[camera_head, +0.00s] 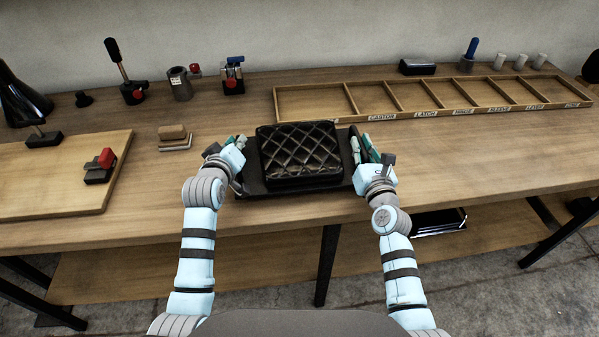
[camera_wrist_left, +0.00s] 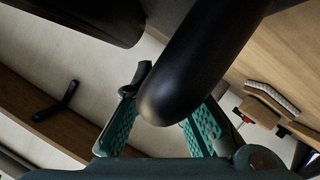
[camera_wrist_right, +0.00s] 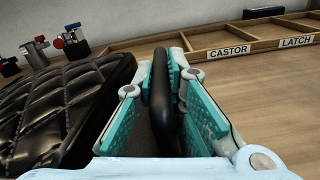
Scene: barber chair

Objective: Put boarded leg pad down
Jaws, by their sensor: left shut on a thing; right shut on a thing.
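The boarded leg pad is a black quilted cushion (camera_head: 299,152) on a dark flat board (camera_head: 252,186), near the front edge of the workbench in the head view. My left gripper (camera_head: 228,152) is shut on the board's left end, where a dark rounded handle (camera_wrist_left: 195,65) lies between its fingers. My right gripper (camera_head: 366,152) is shut on the right end, around a black handle bar (camera_wrist_right: 160,95). The quilted pad (camera_wrist_right: 60,110) also shows left of the right fingers. I cannot tell whether the board touches the bench top.
A wooden compartment tray (camera_head: 350,88) with labels such as CASTOR and LATCH lies behind and right. A pale board (camera_head: 50,170) with a red-and-black tool (camera_head: 99,165) is at left. A brush-like block (camera_head: 174,138) and several tools stand behind. The bench right of the pad is clear.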

